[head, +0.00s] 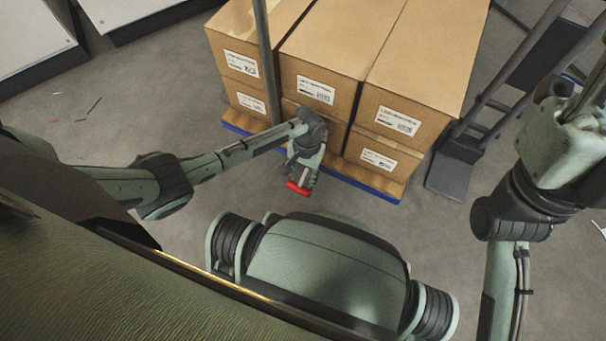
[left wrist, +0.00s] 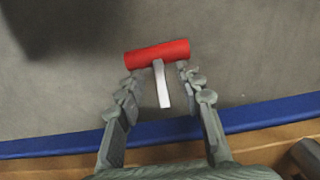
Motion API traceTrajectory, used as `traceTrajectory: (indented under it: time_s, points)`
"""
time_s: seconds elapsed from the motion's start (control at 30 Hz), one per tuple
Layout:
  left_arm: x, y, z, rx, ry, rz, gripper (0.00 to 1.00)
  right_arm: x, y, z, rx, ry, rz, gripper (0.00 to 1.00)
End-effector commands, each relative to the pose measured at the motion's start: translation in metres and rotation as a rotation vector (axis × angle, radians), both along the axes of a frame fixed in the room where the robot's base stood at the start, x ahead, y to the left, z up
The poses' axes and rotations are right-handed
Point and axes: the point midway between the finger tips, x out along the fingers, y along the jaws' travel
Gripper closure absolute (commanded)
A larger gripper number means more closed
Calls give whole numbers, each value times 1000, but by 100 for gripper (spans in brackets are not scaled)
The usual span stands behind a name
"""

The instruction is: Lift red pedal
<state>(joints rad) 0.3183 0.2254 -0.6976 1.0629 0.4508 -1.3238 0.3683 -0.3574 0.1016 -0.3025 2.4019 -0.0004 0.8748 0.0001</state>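The red pedal (head: 297,188) is a short red bar right at the fingertips of my left gripper (head: 301,177), low in front of the stacked boxes. In the left wrist view the red pedal (left wrist: 157,53) lies crosswise just beyond the fingertips, with a pale stem running back between the fingers. The left gripper (left wrist: 158,76) is open there, with a finger on each side of the stem and visible gaps. I cannot tell whether a fingertip touches the red bar. My right arm shows at the right of the head view, but its gripper does not show.
Cardboard boxes (head: 325,40) are stacked on a blue pallet (head: 375,189) just behind the left gripper. A dark post (head: 265,60) rises in front of them. A dark wheeled cart (head: 455,165) stands to the right. Grey floor (head: 130,110) is open at the left.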

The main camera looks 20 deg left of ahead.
Motion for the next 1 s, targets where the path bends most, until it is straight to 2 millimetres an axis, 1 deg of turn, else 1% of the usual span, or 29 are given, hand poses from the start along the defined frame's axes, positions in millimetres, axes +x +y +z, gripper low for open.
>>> traceTrajectory:
  time_s: [0.03, 0.07, 0.4, 0.47, 0.83, 0.93, 1.0]
  points:
    - [-1, 0, 0, 1, 2, 1, 53, 0, 0, 1, 0, -1, 0, 60]
    - [-1, 0, 0, 1, 1, 1, 49, 0, 0, 1, 1, -2, 0, 60]
    - [2, 0, 1, 0, -4, 1, 7, 0, 0, 2, 0, -5, -1, 60]
    - [2, 0, 2, 0, -5, 1, 0, 0, 0, 2, 0, -5, -1, 60]
    - [3, 0, 4, -1, -6, 1, 0, -1, -2, 2, 3, -8, -4, 60]
    - [3, 0, 12, -2, -8, 1, 0, -1, -1, 2, 2, -7, -3, 60]
    - [3, 0, 22, -2, -8, 1, 0, 0, -1, 2, 1, -6, -3, 60]
